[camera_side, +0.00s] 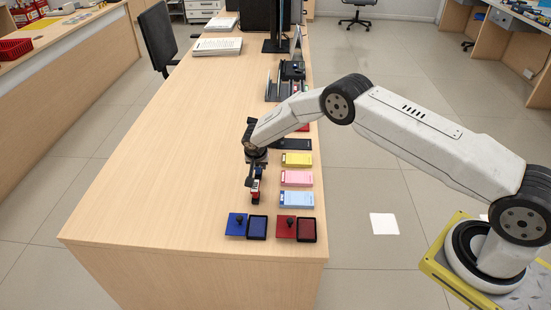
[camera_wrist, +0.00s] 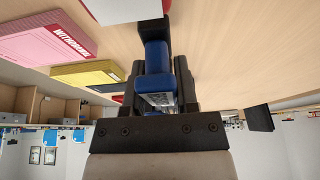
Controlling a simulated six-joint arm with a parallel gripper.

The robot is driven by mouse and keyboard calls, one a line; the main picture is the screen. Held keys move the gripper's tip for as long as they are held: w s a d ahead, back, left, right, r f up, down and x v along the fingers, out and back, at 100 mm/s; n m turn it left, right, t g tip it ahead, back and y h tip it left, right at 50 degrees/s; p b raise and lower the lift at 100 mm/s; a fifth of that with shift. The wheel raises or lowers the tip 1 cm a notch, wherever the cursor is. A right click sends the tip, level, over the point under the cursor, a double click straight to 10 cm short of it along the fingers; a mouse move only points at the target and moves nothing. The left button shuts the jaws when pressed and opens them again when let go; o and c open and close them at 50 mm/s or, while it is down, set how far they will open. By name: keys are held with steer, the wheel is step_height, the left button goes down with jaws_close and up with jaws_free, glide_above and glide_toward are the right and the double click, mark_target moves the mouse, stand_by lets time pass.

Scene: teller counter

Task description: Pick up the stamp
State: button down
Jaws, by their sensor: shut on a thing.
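My gripper (camera_side: 256,182) points down over the counter (camera_side: 180,165), left of the colored slip pads. It is shut on the stamp (camera_side: 256,194), which shows small and dark with a red part low down in the side view. In the wrist view the stamp (camera_wrist: 157,65) shows blue between the two dark fingers of my gripper (camera_wrist: 158,90), and its far end is partly hidden. I cannot tell whether its lower end touches the counter.
A yellow pad (camera_side: 296,160), a pink pad (camera_side: 296,178) and a light blue pad (camera_side: 296,199) lie to the right. A blue ink pad (camera_side: 257,228) and a red ink pad (camera_side: 307,230) lie near the front edge. The counter's left side is clear.

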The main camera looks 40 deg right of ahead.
step_height(320, 180, up, 2)
steer(key=shift+r, duration=0.1)
steer(key=shift+s+r, duration=0.2)
steer(key=shift+s, duration=0.05)
steer(key=s+r, duration=0.9)
steer(key=s, duration=0.4)
steer(key=shift+s, duration=0.25)
steer(key=shift+r, duration=0.1)
